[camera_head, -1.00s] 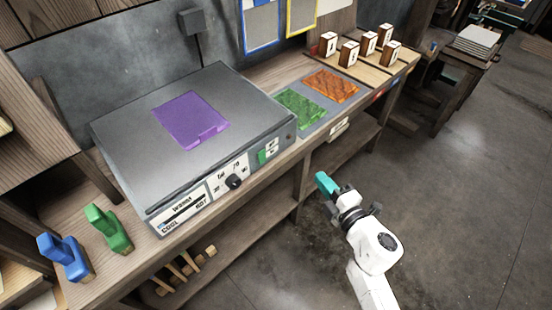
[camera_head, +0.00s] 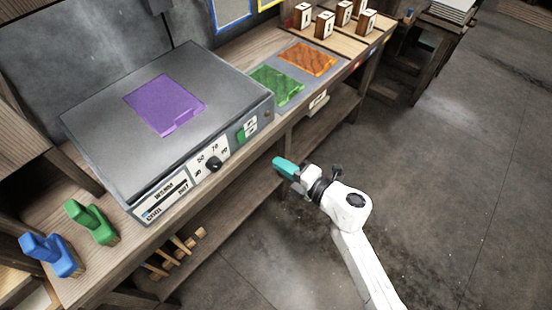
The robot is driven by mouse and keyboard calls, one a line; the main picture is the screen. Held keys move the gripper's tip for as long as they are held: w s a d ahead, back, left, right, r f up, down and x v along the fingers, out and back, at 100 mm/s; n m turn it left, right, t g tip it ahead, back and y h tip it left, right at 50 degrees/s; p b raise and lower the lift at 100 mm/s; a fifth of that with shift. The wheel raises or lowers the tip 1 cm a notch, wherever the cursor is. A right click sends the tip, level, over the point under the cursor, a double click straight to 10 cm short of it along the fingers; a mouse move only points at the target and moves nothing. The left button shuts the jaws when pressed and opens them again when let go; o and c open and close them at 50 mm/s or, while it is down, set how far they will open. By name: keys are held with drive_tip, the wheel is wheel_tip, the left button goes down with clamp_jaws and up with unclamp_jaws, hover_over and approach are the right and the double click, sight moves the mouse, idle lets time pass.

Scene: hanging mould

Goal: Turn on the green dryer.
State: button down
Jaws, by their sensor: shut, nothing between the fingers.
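A grey flat-topped heater box (camera_head: 95,115) stands on the wooden bench, with a purple sheet (camera_head: 165,103) on its top. Its front face has a WARM/COOL/HOT scale (camera_head: 165,198), a black dial (camera_head: 213,164) with numbers, and a green switch (camera_head: 241,136) beside a small white label at the right. I cannot tell the switch's position. No other dryer shows clearly. My gripper (camera_head: 282,165), with teal fingertips, is shut and empty. In the picture it is right of and below the green switch, apart from the box, in front of the bench edge.
A green-handled brush (camera_head: 92,222) and a blue-handled brush (camera_head: 50,254) stand at the bench's left end. Green (camera_head: 275,85) and orange (camera_head: 308,58) patterned pads lie right of the box, before several wooden blocks (camera_head: 325,24). A lower shelf holds wooden-handled tools (camera_head: 177,252).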

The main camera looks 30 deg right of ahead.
sight(243, 141)
drive_tip(key=b+x, duration=0.1)
drive_tip(key=x, duration=1.1)
drive_tip(key=shift+w, duration=0.1)
